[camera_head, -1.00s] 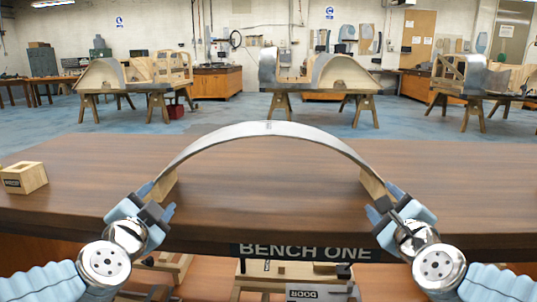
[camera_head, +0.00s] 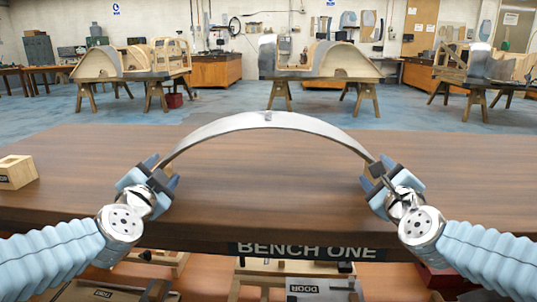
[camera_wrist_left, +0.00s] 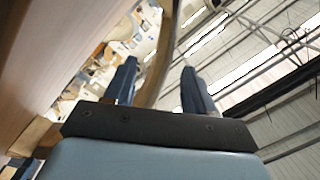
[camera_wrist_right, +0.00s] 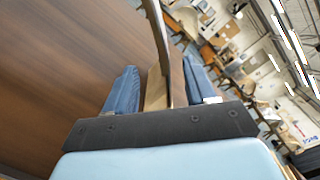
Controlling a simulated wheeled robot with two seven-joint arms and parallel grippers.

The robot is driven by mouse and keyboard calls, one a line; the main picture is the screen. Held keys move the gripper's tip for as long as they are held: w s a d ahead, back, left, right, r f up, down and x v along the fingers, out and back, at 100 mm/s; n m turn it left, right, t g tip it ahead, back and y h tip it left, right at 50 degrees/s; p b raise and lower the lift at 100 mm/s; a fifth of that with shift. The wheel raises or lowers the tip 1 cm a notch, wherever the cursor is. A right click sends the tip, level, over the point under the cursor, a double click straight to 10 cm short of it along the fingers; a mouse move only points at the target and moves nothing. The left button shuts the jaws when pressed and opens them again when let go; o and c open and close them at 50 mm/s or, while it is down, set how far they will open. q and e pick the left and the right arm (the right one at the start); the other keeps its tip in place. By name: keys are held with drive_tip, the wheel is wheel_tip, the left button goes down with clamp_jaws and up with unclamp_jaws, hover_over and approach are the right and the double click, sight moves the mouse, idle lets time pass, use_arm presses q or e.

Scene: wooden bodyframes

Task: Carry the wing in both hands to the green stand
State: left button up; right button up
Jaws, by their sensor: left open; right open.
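The wing (camera_head: 266,121) is a thin, silvery curved strip, standing as an arch over the brown bench (camera_head: 270,185). My left gripper (camera_head: 160,172) is open at its left end; in the left wrist view the wing's edge (camera_wrist_left: 162,60) runs between the two spread fingers (camera_wrist_left: 160,90). My right gripper (camera_head: 372,172) is open at the right end; in the right wrist view the wing (camera_wrist_right: 158,35) and a wooden block (camera_wrist_right: 155,90) at its foot lie between the fingers (camera_wrist_right: 162,88). I cannot make out a green stand in any view.
A small wooden box (camera_head: 16,172) stands at the bench's left end. The bench top under and around the arch is clear. Across the blue floor, trestles carry other bodyframes (camera_head: 320,60). Wooden parts and a door piece (camera_head: 318,287) lie below the front edge.

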use_arm(q)
drive_tip(key=w, duration=0.8)
drive_tip(key=shift+w, duration=0.3)
use_arm(e)
drive_tip(key=w, duration=0.8)
drive_tip(key=shift+w, duration=0.3)
use_arm(q)
drive_tip(key=shift+c, duration=0.2)
clamp_jaws()
use_arm(e)
clamp_jaws()
drive_tip(key=shift+r, duration=0.15)
